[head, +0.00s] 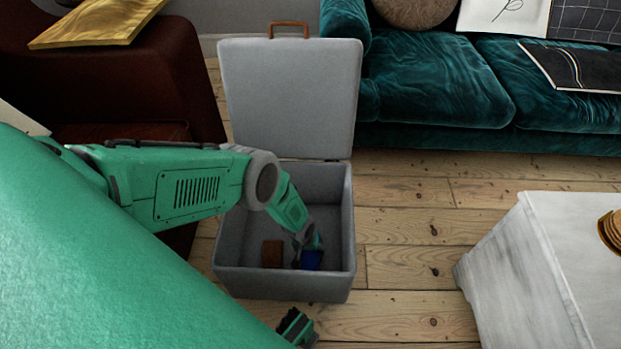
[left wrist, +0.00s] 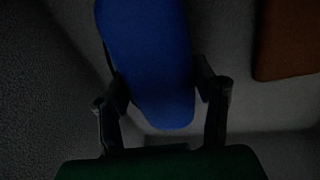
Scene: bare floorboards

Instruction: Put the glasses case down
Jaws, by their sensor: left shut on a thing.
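The blue glasses case (head: 311,260) is inside the open grey box (head: 230,282), low down near the right part of its front wall. My left gripper (head: 308,246) reaches down into the box and is shut on the case. In the left wrist view the blue case (left wrist: 150,60) sits between the two dark fingers of the gripper (left wrist: 163,95). I cannot tell whether the case touches the box floor. A green and black part of me, apparently my right gripper (head: 297,327), shows at the bottom edge of the head view; its jaws are unclear.
A brown object (head: 272,254) lies in the box left of the case; it also shows in the left wrist view (left wrist: 287,40). The box lid (head: 290,95) stands open behind. A teal sofa (head: 440,85), dark red armchair (head: 165,75) and white table (head: 540,270) surround the box.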

